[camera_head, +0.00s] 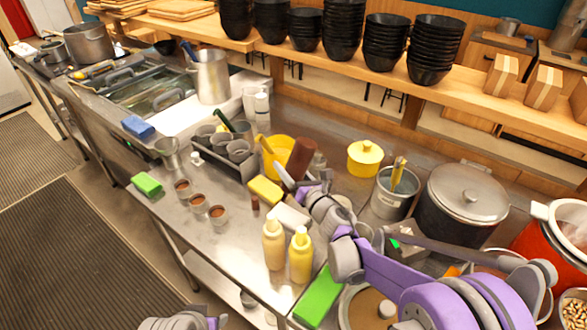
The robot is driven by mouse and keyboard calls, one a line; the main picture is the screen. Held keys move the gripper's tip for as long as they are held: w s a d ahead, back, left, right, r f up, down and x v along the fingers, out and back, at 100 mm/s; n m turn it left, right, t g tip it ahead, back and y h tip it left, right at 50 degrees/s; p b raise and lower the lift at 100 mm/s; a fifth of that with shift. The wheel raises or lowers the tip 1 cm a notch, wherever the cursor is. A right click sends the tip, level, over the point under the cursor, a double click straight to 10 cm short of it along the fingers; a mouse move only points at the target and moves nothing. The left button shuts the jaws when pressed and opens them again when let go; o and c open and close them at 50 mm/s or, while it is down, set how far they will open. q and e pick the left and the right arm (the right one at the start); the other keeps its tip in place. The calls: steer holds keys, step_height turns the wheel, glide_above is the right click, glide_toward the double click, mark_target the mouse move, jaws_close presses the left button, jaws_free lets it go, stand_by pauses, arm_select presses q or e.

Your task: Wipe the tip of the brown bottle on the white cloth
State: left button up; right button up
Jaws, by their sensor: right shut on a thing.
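The brown bottle (302,158) is a dark brown cylinder, tilted, in the middle of the head view. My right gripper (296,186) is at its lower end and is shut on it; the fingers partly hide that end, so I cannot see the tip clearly. A white cloth (290,217) lies on the steel counter just below and in front of the right gripper.
Two yellowish squeeze bottles (287,252) stand in front of the cloth. Several small brown-filled cups (199,203) stand left. A lidded pot (467,195) stands right.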

steer(key=s+d+f+b, duration=0.2)
steer(key=s+d+f, duration=0.1)
steer(key=d+f, duration=0.1)
steer(key=shift+w+a+r, duration=0.1)
steer(key=shift+w+a, duration=0.7)
steer(key=shift+a, duration=0.3)
steer(key=shift+w+a+r, duration=0.1)
steer(key=shift+w+a, duration=0.65)
steer(key=shift+a, duration=0.35)
steer(key=shift+f+b, duration=0.5)
steer(key=shift+f, duration=0.3)
steer(key=shift+d, duration=0.1)
steer(key=s+d, duration=0.1)
steer(key=d, duration=0.1)
steer(key=s+d, duration=0.2)
steer(key=shift+b, duration=0.4)
stand_by(0.5)
steer(key=shift+r, duration=0.15)
